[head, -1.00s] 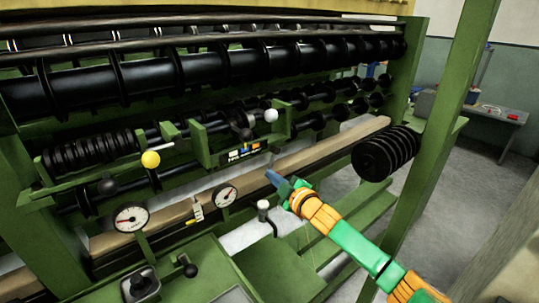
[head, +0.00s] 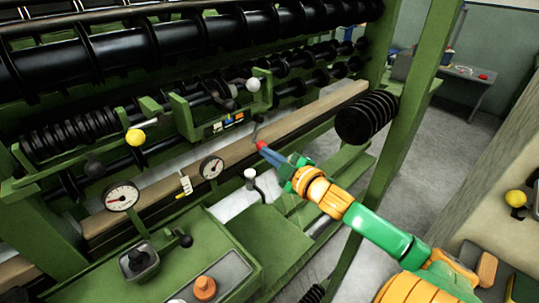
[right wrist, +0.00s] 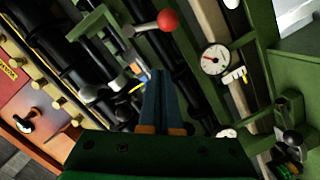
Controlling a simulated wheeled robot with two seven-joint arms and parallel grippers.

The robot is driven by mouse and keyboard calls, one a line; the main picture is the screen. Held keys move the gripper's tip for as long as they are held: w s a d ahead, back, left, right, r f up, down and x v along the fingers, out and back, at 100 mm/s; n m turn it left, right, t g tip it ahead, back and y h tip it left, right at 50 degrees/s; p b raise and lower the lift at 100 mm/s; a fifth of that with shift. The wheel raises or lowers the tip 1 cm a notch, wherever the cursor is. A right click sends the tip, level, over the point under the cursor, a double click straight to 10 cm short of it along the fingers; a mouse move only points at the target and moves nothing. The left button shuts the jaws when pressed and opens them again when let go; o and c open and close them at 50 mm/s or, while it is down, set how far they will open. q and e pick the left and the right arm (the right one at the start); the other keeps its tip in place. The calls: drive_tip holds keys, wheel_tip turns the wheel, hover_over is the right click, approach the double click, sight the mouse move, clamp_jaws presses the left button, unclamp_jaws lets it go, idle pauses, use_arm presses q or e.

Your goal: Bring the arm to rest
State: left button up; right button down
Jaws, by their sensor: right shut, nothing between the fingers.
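My right gripper (head: 273,155) reaches in from the lower right in the head view, in front of the green spool machine (head: 225,250). Its blue fingers are together, with nothing between them; they also show shut in the right wrist view (right wrist: 160,100). A small red knob (head: 261,145) shows right at the fingertips in the head view. In the right wrist view a red ball knob (right wrist: 167,20) on a metal rod stands beyond the fingertips, with a visible gap in the picture. My left gripper is not in view.
A yellow ball knob (head: 135,137), a white ball knob (head: 253,85) and two dials (head: 122,197) (head: 211,167) sit along the machine front. A green post (head: 412,110) stands close behind my right arm. Grey floor (head: 440,155) lies open to the right.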

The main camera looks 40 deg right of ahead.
drive_tip(key=shift+a, duration=0.25)
drive_tip(key=shift+s+d, duration=0.1)
drive_tip(key=s+d+f+m+g+h, duration=0.1)
drive_tip(key=s+f+m+g, duration=0.15)
drive_tip(key=f, duration=0.75)
drive_tip(key=s+d+f+m+g, duration=0.1)
drive_tip(key=s+f+m+g, duration=0.2)
drive_tip(key=f, duration=0.7)
drive_tip(key=s+d+f+m+g+h, duration=0.15)
drive_tip(key=s+f, duration=0.35)
drive_tip(key=f, duration=0.5)
drive_tip(key=s+a+f+g+y, duration=0.2)
drive_tip(key=s+a+f+g, duration=0.4)
drive_tip(key=s+f, duration=0.55)
drive_tip(key=s+a+f+g, duration=0.1)
drive_tip(key=s+a+f, duration=0.3)
drive_tip(key=s+a, duration=0.2)
drive_tip(key=s+a+f+g+y, duration=0.1)
drive_tip(key=s+a+f+g, duration=0.1)
drive_tip(key=s+a, duration=0.4)
drive_tip(key=s+f, duration=0.1)
drive_tip(key=s, duration=0.2)
drive_tip(key=shift+a+f+m, duration=0.3)
drive_tip(key=shift+f, duration=0.05)
